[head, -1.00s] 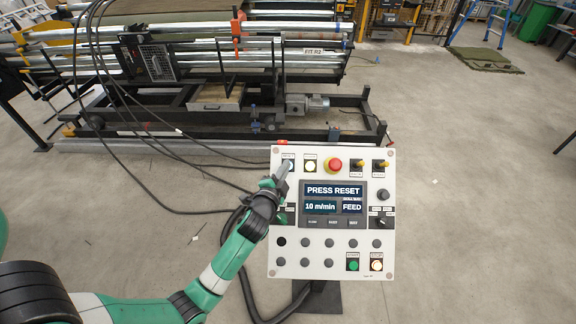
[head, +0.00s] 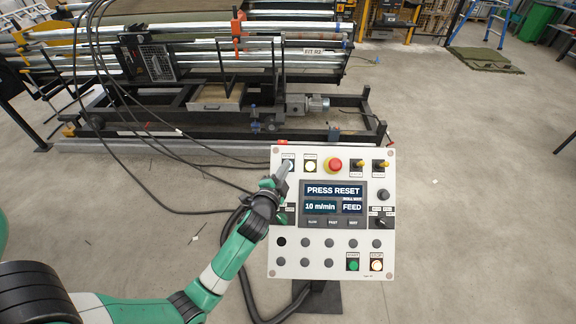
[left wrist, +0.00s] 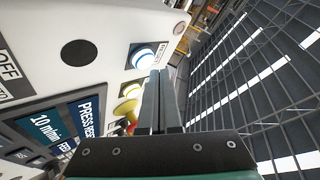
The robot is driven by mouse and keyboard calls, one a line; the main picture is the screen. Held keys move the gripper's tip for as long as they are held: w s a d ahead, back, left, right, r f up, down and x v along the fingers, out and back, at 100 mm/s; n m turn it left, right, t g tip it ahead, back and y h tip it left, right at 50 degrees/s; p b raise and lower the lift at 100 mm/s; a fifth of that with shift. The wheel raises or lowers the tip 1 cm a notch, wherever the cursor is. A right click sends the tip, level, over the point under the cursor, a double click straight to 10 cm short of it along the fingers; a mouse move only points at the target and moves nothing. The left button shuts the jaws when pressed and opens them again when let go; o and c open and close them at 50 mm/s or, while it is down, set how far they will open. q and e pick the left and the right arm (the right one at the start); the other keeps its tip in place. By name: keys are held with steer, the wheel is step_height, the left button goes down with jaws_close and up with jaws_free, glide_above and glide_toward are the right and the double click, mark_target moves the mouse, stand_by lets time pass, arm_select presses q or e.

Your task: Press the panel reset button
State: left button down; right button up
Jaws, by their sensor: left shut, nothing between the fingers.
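The white control panel (head: 378,225) stands in the middle of the head view, and its screen (head: 333,190) reads "PRESS RESET". A lit button with a blue ring (left wrist: 143,56) shows in the left wrist view; it is at the panel's upper left corner, with its label not readable. My left gripper (head: 285,169) is shut and empty, its fingers pointing up at that corner and partly covering the button in the head view. In the left wrist view the fingertips (left wrist: 160,75) are right beside the button's edge; I cannot tell whether they touch. My right gripper is out of view.
A lit white button (head: 310,165), a red emergency stop (head: 333,166) and two yellow-tipped switches sit along the panel's top row. Green and lit start-stop buttons are at its bottom right. Black cables run left of the panel. A roller machine (head: 230,100) stands behind.

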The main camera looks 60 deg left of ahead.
arm_select(q)
steer(key=shift+f, duration=0.1)
steer(key=shift+w+a+f, duration=0.15)
steer(key=shift+a+f, duration=0.1)
steer(key=shift+a, duration=0.05)
steer(key=shift+w+a+f+b, duration=0.1)
steer(key=shift+a+f+b, duration=0.1)
steer(key=shift+f+b, duration=0.25)
stand_by(0.6)
steer(key=shift+r, duration=0.15)
steer(key=shift+s+d+r+p, duration=0.25)
steer(key=shift+d+r+p, duration=0.25)
steer(key=shift+r+p, duration=0.1)
steer(key=d+r+p, duration=0.1)
steer(key=s+d+r+p, duration=0.1)
steer(key=r+p, duration=0.1)
steer(key=r, duration=0.1)
steer(key=shift+s+d+p, duration=0.25)
steer(key=shift+d+p, duration=0.1)
steer(key=shift+d, duration=0.05)
